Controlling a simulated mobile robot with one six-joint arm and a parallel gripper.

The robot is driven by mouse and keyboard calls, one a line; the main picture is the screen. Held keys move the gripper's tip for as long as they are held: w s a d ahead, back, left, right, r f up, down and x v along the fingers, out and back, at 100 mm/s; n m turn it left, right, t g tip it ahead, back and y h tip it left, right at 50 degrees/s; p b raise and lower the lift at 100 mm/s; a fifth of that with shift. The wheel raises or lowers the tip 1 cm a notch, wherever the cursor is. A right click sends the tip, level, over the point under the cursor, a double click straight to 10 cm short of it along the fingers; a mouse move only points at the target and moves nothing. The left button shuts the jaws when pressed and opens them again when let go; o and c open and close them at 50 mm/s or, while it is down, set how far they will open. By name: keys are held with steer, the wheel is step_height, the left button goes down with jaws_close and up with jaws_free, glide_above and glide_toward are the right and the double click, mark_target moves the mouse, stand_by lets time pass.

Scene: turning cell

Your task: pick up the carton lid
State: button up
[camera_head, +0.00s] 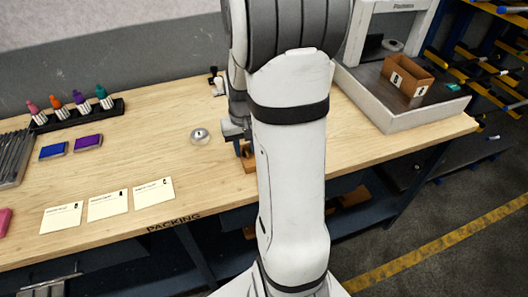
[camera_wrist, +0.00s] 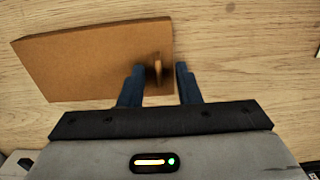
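The carton lid (camera_wrist: 85,62) is a flat brown board with a small upright tab (camera_wrist: 157,68), lying on the wooden bench in the wrist view. My gripper (camera_wrist: 160,74) is open. Its two dark blue fingers stand on either side of the tab, with a visible gap on both sides. In the head view my arm hides most of the lid (camera_head: 247,158); only a brown edge shows beside my gripper (camera_head: 238,139). The open brown carton (camera_head: 408,77) stands in the grey-rimmed station at the right.
The bench (camera_head: 175,135) holds a small round clear-and-silver item (camera_head: 200,135) left of my gripper, three cards (camera_head: 108,204), two ink pads (camera_head: 88,142) and a rack of coloured bottles (camera_head: 75,112). A teal item (camera_head: 453,87) lies by the carton. The bench's front edge is close.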

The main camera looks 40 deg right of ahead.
jaws_close()
stand_by(0.3)
